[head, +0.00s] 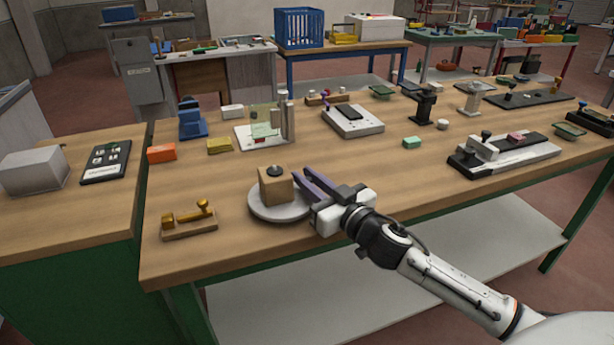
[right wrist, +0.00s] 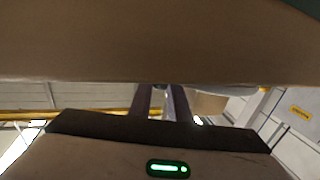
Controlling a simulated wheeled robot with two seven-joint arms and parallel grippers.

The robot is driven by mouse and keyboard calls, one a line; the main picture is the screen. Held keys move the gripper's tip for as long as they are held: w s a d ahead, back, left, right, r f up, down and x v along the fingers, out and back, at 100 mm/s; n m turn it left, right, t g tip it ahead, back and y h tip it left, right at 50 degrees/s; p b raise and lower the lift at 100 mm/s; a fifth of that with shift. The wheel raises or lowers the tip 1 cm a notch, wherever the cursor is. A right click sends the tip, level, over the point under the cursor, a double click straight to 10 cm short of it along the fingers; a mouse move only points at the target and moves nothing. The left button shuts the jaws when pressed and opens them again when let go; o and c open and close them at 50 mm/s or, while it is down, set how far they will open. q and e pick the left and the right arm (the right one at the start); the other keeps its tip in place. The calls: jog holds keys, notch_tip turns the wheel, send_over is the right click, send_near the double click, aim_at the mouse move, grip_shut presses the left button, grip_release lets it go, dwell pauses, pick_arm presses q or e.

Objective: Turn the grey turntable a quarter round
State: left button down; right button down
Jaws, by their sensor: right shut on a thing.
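The grey turntable (head: 262,212) is a round disc lying near the front edge of the wooden table. A tan block (head: 275,189) with a dark round knob on top stands on it. My right gripper (head: 301,177) reaches in from the right, its purple fingers over the right side of the disc beside the block. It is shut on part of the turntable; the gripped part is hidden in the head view. The right wrist view shows the two fingers (right wrist: 163,100) close together, with the tan block (right wrist: 208,103) to their right. My left gripper is not in view.
A wooden piece with brass knobs (head: 189,220) sits left of the turntable. Orange (head: 161,153) and yellow (head: 220,146) blocks and a white-based fixture (head: 243,137) stand behind. A clamp fixture (head: 505,153) lies at right. The table between is mostly clear.

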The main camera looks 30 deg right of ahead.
jog(key=c, duration=1.9)
grip_release()
jog(key=shift+c, duration=0.2)
jog(key=shift+s, duration=0.3)
jog(key=s+b, duration=0.1)
jog(key=s, duration=0.7)
jog(key=shift+s+d, duration=0.1)
jog(key=shift+s, duration=0.75)
